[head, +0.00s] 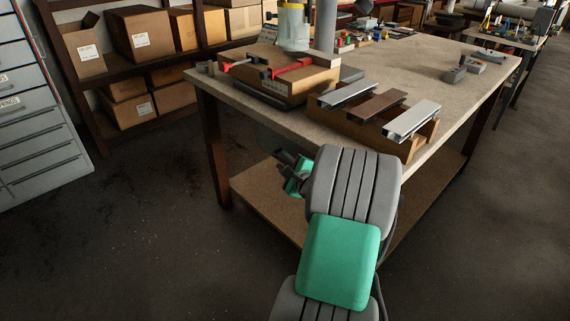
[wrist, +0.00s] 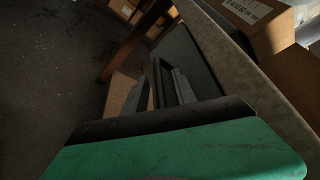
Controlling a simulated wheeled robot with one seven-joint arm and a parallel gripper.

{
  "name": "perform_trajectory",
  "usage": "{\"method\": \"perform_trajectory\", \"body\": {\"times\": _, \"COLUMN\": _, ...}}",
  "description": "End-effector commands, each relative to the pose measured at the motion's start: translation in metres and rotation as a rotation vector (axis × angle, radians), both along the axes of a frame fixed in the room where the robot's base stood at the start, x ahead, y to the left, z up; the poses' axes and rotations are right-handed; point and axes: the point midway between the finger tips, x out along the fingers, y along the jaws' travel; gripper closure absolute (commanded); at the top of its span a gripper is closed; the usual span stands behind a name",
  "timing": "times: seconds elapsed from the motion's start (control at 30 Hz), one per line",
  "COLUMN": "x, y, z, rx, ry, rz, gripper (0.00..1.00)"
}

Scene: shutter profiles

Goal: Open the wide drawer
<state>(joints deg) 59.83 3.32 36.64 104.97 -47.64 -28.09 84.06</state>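The drawer front (wrist: 190,58) is a flat grey panel under the bench top in the wrist view. A dark bar-shaped handle (wrist: 158,82) stands out along it. My gripper (wrist: 163,92) is at this handle, with one grey finger on each side of the bar. The fingers are apart, and I cannot tell whether they touch the bar. In the head view my gripper (head: 292,178) is under the front edge of the bench, partly hidden by my arm. The drawer (head: 268,140) shows there only as a dim grey patch under the top and looks closed.
The workbench (head: 455,107) carries a wooden block with a red clamp (head: 290,70) and a wooden rack (head: 415,148) with several metal profiles. A lower shelf (head: 262,203) is under it. A grey drawer cabinet (head: 38,120) stands at left. The floor in front is clear.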

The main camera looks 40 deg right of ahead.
Motion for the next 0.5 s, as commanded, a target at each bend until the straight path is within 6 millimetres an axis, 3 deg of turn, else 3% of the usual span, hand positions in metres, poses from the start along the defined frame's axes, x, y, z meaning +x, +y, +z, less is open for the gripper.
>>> {"method": "perform_trajectory", "body": {"times": 0.1, "x": -0.0002, "y": 0.0002, "z": 0.0002, "rx": 0.0, "ry": 0.0, "rz": 0.0, "gripper": 0.69}}
{"method": "perform_trajectory", "body": {"times": 0.5, "x": -0.0003, "y": 0.0006, "z": 0.0002, "rx": -0.001, "ry": 0.001, "rz": 0.002, "gripper": 1.0}}
